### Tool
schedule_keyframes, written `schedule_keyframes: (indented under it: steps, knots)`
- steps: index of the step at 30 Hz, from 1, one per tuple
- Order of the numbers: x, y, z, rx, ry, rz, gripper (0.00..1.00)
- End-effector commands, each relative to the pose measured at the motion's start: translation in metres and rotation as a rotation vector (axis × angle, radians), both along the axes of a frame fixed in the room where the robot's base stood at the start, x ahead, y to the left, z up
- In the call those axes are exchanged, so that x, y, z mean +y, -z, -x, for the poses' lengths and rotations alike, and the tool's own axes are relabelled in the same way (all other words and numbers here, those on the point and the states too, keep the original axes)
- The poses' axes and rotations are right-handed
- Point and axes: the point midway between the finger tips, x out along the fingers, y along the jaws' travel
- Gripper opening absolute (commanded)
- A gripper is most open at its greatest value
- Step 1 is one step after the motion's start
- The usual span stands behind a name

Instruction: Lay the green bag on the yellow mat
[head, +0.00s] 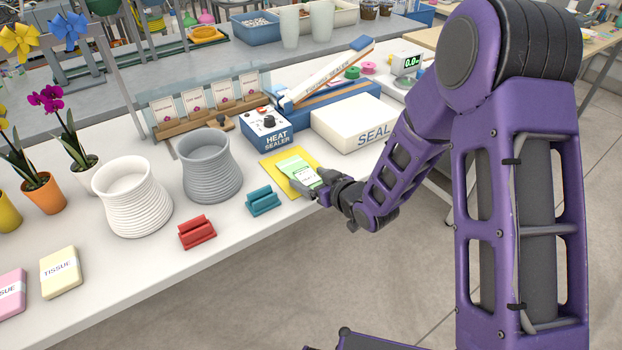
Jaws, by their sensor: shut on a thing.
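The green bag (297,170) is a flat, light green packet with a white label. It is over the yellow mat (273,168), which shows around its left and far sides. I cannot tell whether the bag touches the mat or is held just above it. My gripper (312,186) comes in from the right and is shut on the bag's near right edge. The fingers hide that edge and part of the mat.
Near the mat are a teal holder (263,201), a red holder (197,233), a grey ribbed pot (211,166), the heat sealer (268,130) and a white SEAL box (361,124). A white ribbed pot (133,198) stands left. The white table's front edge is clear between the tissue packs (61,271) and the holders.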

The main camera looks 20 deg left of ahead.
Motion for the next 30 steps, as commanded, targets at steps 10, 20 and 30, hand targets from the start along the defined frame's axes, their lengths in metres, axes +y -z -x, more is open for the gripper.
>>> schedule_keyframes:
  steps: [10,20,30]
  knots:
    - [0.000,0.003,0.000,-0.001,0.001,-0.001,0.88]
    - [0.000,0.001,0.000,0.000,0.001,0.000,1.00]
    - [-0.034,-0.021,0.027,-0.001,0.004,0.000,1.00]
